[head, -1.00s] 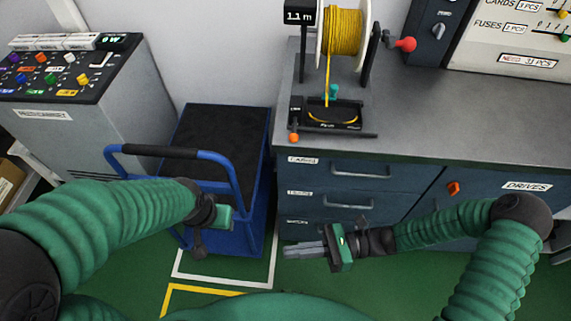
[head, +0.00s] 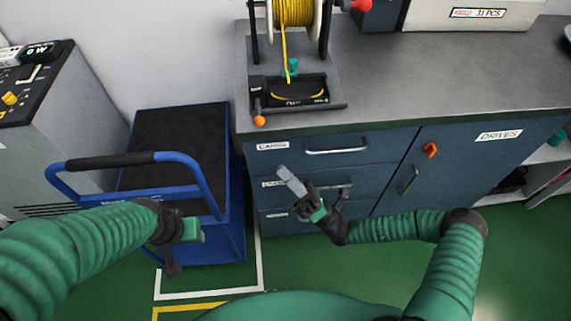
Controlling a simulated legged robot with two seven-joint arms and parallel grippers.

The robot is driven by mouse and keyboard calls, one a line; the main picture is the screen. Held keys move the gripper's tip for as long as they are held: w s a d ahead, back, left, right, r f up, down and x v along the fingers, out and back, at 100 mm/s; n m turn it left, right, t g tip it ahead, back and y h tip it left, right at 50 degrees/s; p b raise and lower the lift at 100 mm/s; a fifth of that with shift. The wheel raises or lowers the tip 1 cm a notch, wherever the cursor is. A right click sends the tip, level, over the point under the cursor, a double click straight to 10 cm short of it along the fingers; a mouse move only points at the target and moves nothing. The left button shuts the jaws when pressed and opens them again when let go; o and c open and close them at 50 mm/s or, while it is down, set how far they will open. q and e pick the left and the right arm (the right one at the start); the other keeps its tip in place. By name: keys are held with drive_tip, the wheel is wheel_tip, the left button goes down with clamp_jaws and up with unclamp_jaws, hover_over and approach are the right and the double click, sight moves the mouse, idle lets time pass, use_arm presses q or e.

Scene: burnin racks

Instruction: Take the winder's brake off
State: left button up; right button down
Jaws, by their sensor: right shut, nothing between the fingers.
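The winder (head: 325,45) stands on the bench's left end, its spool of yellow cable (head: 294,12) cut off by the top edge of the head view. Yellow cable runs down past a teal piece (head: 292,67) to a black tray (head: 290,92). An orange knob (head: 259,121) sits at the winder's front left corner, and a red ball handle (head: 357,5) shows at its right. I cannot tell which part is the brake. My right gripper (head: 280,171) is shut and empty, below the winder before the drawers. My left gripper (head: 192,230) is low by the blue trolley; its fingers are hidden.
A blue trolley (head: 190,190) stands left of the bench, beside a grey console (head: 80,125).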

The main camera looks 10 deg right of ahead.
sight(267, 139)
drive_tip(key=shift+w+a+r+b, duration=0.1)
drive_tip(key=shift+w+a+r, duration=0.65)
drive_tip(key=shift+r, duration=0.65)
drive_tip(key=shift+w+a+r+b, duration=0.1)
drive_tip(key=shift+w+a+r, duration=0.45)
drive_tip(key=shift+w+r, duration=0.65)
drive_tip(key=shift+w+a+r+b, duration=0.1)
drive_tip(key=shift+w+a+r, duration=0.55)
drive_tip(key=shift+r, duration=1)
